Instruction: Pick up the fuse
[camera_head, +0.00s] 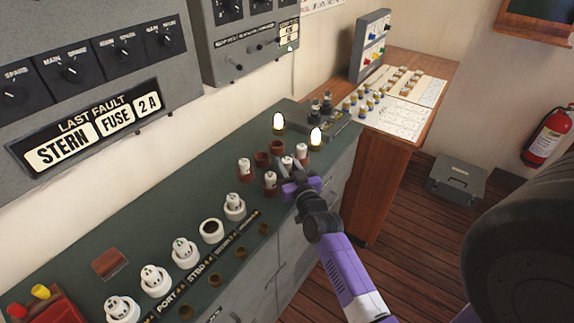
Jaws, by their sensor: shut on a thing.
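My gripper (284,174) is over the far part of the green counter, at a group of small brown cups. It is shut on a small white fuse (287,162) at its fingertips. The fingers hide the lower part of this fuse, so I cannot tell whether it is clear of its cup. Other white fuses stand in brown cups close by, one to the left (244,166), one in front (270,179) and one behind to the right (301,150). Two brown cups (262,158) (277,146) look empty. A panel sign (95,130) reads "LAST FAULT STERN FUSE 2 A".
A row of white round sockets (185,252) runs along the counter (80,260); one socket (211,230) looks open and dark inside. Two lit lamps (278,122) (316,137) stand behind the cups. A wooden desk (395,140) with small parts is beyond.

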